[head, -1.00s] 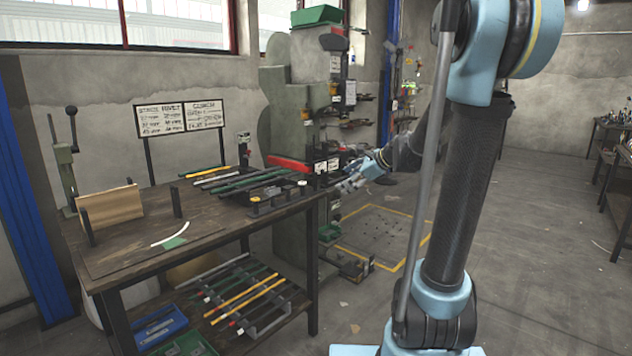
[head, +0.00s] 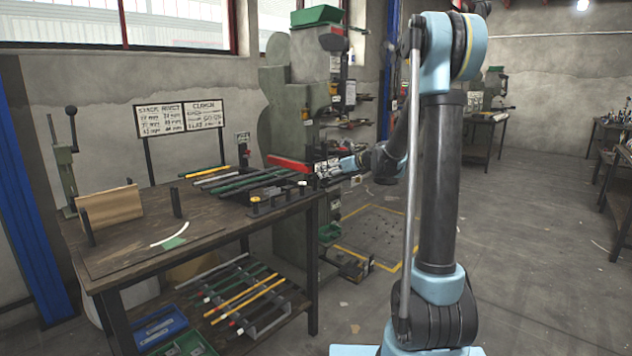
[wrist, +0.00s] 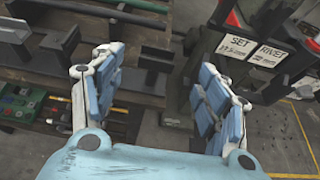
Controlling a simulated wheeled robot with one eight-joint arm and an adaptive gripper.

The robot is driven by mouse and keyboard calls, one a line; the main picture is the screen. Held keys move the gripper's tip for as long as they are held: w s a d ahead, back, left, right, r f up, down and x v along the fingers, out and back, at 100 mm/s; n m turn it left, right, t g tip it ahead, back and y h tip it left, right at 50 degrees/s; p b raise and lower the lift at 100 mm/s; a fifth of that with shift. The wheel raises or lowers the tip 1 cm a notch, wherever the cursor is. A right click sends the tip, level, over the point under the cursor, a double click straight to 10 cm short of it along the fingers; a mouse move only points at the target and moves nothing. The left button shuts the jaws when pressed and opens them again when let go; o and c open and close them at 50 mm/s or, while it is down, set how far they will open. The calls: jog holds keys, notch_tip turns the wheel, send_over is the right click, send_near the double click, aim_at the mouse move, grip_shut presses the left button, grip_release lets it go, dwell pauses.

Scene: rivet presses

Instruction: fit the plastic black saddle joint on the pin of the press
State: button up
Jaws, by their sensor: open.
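The green-grey press (head: 287,105) stands behind the right end of the workbench; its pin cannot be made out. My gripper (head: 328,170) is in front of the press, just past the bench's right end. In the wrist view my gripper (wrist: 160,75) is open, with nothing between its blue-padded fingers. Several small dark parts (head: 255,206) stand along the bench's front right edge; I cannot tell which, if any, is the black saddle joint. The wrist view shows a dark block (wrist: 154,61) at the bench edge, beyond and between the fingertips.
The workbench (head: 130,257) carries coloured rods (head: 243,184) and a wooden board (head: 112,207). Its lower shelf holds more rods and blue and green bins (head: 160,325). A SET/RIVET label (wrist: 250,48) is near the right finger.

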aim_at(313, 174)
jog(key=shift+x, duration=4.95)
jog(key=shift+s, duration=0.15)
jog(key=c, duration=1)
